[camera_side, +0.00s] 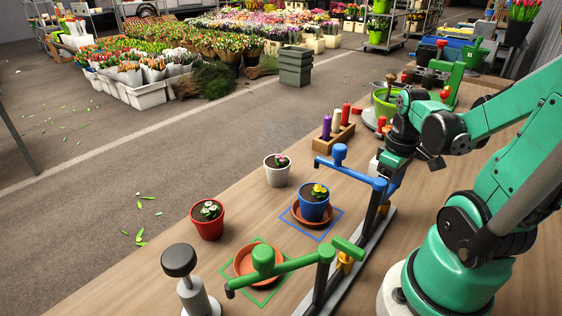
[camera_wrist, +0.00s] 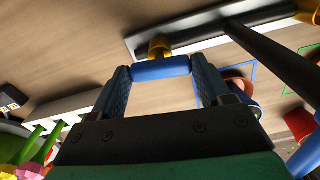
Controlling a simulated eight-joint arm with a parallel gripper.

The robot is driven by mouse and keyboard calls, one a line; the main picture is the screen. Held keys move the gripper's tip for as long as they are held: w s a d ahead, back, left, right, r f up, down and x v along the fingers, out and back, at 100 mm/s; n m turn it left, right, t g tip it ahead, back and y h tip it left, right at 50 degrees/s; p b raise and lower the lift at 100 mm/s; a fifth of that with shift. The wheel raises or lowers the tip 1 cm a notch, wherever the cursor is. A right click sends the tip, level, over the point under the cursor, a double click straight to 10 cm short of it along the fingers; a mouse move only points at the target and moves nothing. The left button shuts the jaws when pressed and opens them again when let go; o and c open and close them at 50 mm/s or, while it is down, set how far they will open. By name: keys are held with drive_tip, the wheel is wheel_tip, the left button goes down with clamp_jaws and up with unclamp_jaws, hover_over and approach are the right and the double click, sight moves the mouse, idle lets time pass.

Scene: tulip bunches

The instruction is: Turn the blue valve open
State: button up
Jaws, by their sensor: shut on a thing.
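The blue valve (camera_side: 356,173) stands on a dark post, its thin spout reaching left over the blue pot (camera_side: 314,207). That pot holds a yellow-flowered plant and sits on a terracotta saucer inside a blue square. My gripper (camera_side: 390,172) is at the right end of the blue valve, where its handle is partly hidden by my fingers. In the wrist view, my gripper (camera_wrist: 160,75) is shut on the blue handle (camera_wrist: 161,69), a short bar lying crosswise between both fingers. Whether water runs from the spout cannot be told.
A green valve (camera_side: 290,264) stands nearer the camera, its spout over a terracotta saucer (camera_side: 247,262) in a green square. A red pot (camera_side: 208,219), a white pot (camera_side: 277,169) and a black-knobbed post (camera_side: 179,262) stand left. A wooden rack (camera_side: 333,138) is behind.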

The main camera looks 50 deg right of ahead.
idle(0.4)
drive_tip(key=o, duration=1.2)
drive_tip(key=shift+o, duration=0.2)
drive_tip(key=shift+r, duration=0.1)
drive_tip(key=shift+r, duration=2.7)
drive_tip(key=shift+f, duration=2.85)
drive_tip(key=shift+r, duration=0.1)
